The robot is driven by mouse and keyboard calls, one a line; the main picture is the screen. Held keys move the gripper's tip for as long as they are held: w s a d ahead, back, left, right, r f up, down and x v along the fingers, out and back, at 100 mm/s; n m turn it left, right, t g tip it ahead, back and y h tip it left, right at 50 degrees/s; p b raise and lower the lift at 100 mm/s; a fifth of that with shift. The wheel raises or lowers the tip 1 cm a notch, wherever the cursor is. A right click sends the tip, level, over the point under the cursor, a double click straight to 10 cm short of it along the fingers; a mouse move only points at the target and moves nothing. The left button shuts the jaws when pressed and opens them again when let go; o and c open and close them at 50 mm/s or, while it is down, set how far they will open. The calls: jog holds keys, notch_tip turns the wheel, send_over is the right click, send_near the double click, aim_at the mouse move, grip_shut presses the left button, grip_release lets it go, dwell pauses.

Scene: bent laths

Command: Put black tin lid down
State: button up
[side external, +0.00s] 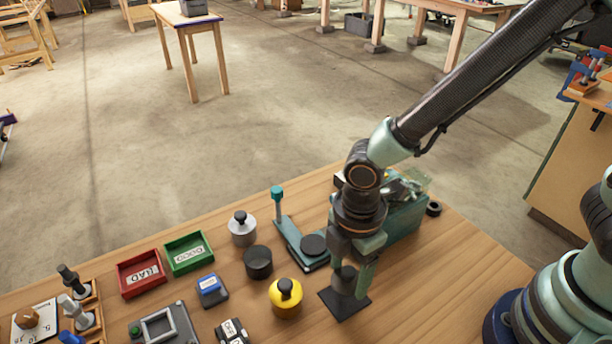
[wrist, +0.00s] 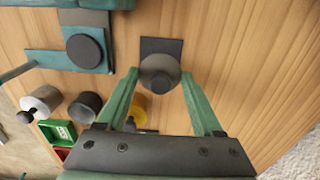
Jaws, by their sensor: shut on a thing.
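My gripper (side external: 349,286) points straight down, its two pale green fingers closed on the sides of the dark grey, knobbed black tin lid (side external: 345,275). In the wrist view the lid (wrist: 158,74) sits between the fingertips (wrist: 160,78), knob towards the camera. Below it is a dark square pad (side external: 337,306) on the bench, which also shows in the wrist view (wrist: 160,45). I cannot tell whether the lid touches the pad. The black tin (side external: 258,263) stands to the left with no knob on top.
A grey tin (side external: 242,230) and a yellow tin (side external: 285,299), both with black knobs, stand to the left. A teal stand with a dark disc (side external: 313,245) is behind. Red (side external: 141,274) and green (side external: 188,254) trays lie further left. Bare bench lies right of the pad.

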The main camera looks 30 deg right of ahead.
aim_at(346, 287)
jog(key=shift+f, duration=2.2)
jog(key=o, duration=1.3)
jog(key=shift+f, duration=0.15)
notch_tip(346, 287, up, 12)
jog(key=shift+r, duration=0.1)
jog(key=w+d+r+m+t, duration=0.1)
jog(key=d+r+m+t, duration=0.1)
jog(key=d+r+m, duration=0.4)
jog(key=w+d+r+m+t, duration=0.2)
jog(key=d+r+m, duration=0.4)
jog(key=d+m, duration=0.6)
jog(key=shift+d+t, duration=0.8)
jog(key=shift+d, duration=0.45)
